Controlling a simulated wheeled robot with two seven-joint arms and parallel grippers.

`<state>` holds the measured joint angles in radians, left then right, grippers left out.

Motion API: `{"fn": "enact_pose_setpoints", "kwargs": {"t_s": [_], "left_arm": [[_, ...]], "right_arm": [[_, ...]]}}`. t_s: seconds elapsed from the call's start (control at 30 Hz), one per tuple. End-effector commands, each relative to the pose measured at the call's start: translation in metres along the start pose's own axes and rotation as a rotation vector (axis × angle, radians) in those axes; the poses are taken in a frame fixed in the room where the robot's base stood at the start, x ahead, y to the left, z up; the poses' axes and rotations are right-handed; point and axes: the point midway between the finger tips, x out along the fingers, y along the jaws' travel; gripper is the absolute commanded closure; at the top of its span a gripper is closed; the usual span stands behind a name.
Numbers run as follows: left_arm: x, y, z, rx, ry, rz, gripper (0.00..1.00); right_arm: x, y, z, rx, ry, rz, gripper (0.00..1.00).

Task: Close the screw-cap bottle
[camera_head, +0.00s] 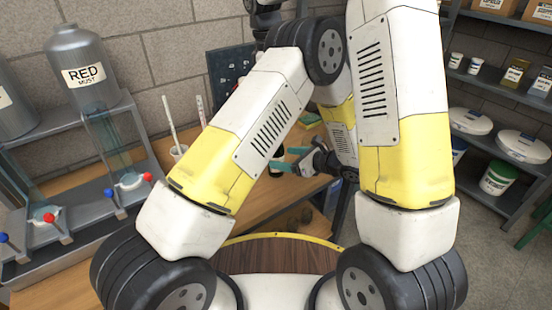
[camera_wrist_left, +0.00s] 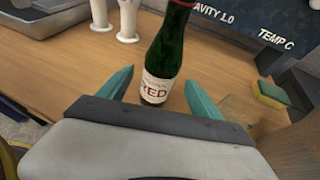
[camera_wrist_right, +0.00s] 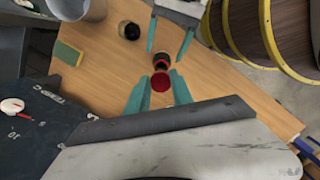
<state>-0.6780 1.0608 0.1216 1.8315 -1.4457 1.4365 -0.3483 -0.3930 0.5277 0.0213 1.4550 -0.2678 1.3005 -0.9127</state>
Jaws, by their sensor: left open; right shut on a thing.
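A dark green bottle (camera_wrist_left: 168,50) with a white label reading RED stands upright on the wooden table; its top is cut off in the left wrist view. My left gripper (camera_wrist_left: 160,77) is open, its teal fingers on either side of the bottle with gaps visible. In the right wrist view my right gripper (camera_wrist_right: 160,86) is shut on a red cap (camera_wrist_right: 160,82). The bottle's mouth (camera_wrist_right: 162,61) appears just above the cap in that picture, apart from it.
A sponge (camera_wrist_left: 270,93) and a dark sign board (camera_wrist_left: 250,30) are near the bottle. A dark round object (camera_wrist_right: 130,30) and a pale container (camera_wrist_right: 85,8) stand close by. A barrel (camera_wrist_right: 240,30) is beside the table.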

Motion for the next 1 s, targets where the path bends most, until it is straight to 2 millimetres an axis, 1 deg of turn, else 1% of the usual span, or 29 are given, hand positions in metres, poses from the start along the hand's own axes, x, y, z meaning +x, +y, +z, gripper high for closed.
{"fn": "enact_pose_setpoints", "kwargs": {"t_s": [0.03, 0.1, 0.2, 0.33, 0.5, 0.8, 0.83, 0.87, 1.0], "left_arm": [[0.012, 0.002, 0.0, 0.001, 0.0, 0.005, 0.26], [0.025, 0.001, 0.0, 0.0, 0.0, 0.005, 0.26], [0.042, 0.001, 0.0, -0.001, 0.0, 0.004, 0.26], [0.057, 0.001, 0.0, -0.001, 0.0, 0.003, 0.26], [0.067, 0.001, 0.0, 0.0, 0.0, 0.001, 0.26], [0.068, 0.001, 0.0, 0.0, 0.0, 0.0, 0.26], [0.068, 0.001, 0.0, 0.0, 0.0, 0.0, 0.29], [0.068, 0.001, 0.0, 0.0, 0.0, 0.0, 0.35], [0.068, 0.0, 0.0, 0.0, 0.0, 0.0, 0.63]], "right_arm": [[0.0, 0.0, 0.0, 0.0, 0.0, 0.0, 1.0], [0.0, 0.0, 0.0, 0.0, 0.0, 0.0, 1.0], [0.0, 0.0, 0.0, 0.0, 0.0, 0.0, 1.0], [0.0, 0.0, 0.0, 0.0, 0.0, 0.0, 1.0], [0.0, 0.0, 0.0, 0.0, 0.0, 0.0, 1.0], [0.0, 0.0, 0.0, 0.0, 0.0, 0.0, 1.0], [0.0, 0.0, 0.0, 0.0, 0.0, 0.0, 1.0], [0.0, 0.0, 0.0, 0.0, 0.0, 0.0, 1.0], [0.0, 0.0, 0.0, 0.0, 0.0, 0.0, 1.0]]}}
